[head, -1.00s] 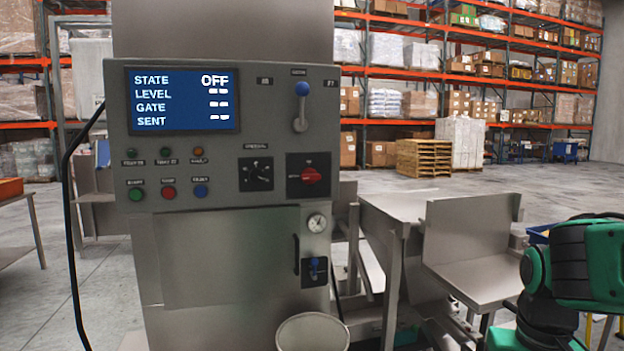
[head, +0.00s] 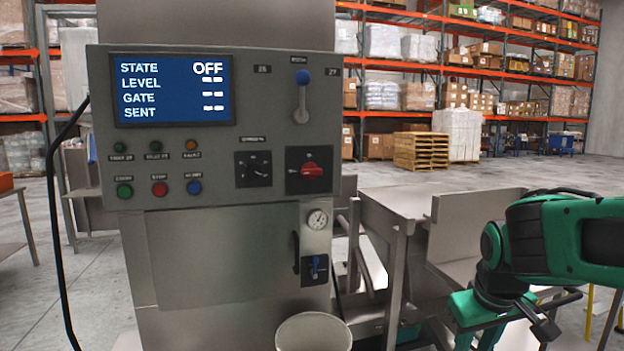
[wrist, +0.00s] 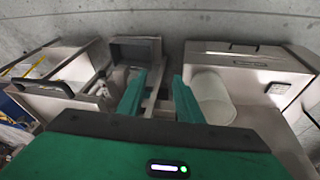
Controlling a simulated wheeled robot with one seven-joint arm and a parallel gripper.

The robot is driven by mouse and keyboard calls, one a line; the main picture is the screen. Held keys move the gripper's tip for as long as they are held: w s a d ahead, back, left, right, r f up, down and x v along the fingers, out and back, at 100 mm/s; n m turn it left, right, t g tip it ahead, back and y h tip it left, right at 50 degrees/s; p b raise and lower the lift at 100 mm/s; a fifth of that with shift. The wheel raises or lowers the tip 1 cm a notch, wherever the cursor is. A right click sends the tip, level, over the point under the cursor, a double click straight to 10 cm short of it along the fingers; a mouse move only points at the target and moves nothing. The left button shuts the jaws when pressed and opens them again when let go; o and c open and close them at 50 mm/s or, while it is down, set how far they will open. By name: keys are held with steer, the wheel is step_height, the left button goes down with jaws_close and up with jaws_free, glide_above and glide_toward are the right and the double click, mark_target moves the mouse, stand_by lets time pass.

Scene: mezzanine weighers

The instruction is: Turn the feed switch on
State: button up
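The grey control panel (head: 220,135) faces me in the head view, with a blue screen (head: 172,88) reading STATE OFF. A red rotary switch (head: 310,170) sits on a dark plate at its lower right, its handle about horizontal. Left of it is a black selector (head: 254,169). Above is a lever with a blue knob (head: 302,78), knob up. A small blue-handled switch (head: 316,267) is on the cabinet below. Labels are too blurred to tell which is the feed switch. My gripper (wrist: 158,98) is open and empty, its green fingers apart, low and right of the panel.
Several coloured buttons (head: 159,189) line the panel's lower left. A pale bucket (head: 313,333) stands before the cabinet. Steel chutes (head: 400,205) stand at right, near my arm. A black cable (head: 55,220) hangs at left. Space directly before the panel looks clear.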

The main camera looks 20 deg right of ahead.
steer(key=w+a+r+n+t+h, duration=0.15)
steer(key=w+r+n+t, duration=0.35)
steer(key=w, duration=0.7)
steer(key=n+t+y, duration=0.4)
steer(key=n+t, duration=0.6)
steer(key=n, duration=0.5)
glide_toward(313, 174)
steer(key=w, duration=0.8)
steer(key=shift+w+a+r, duration=0.1)
steer(key=shift+w+r, duration=0.1)
steer(key=shift+c, duration=0.6)
jaws_close()
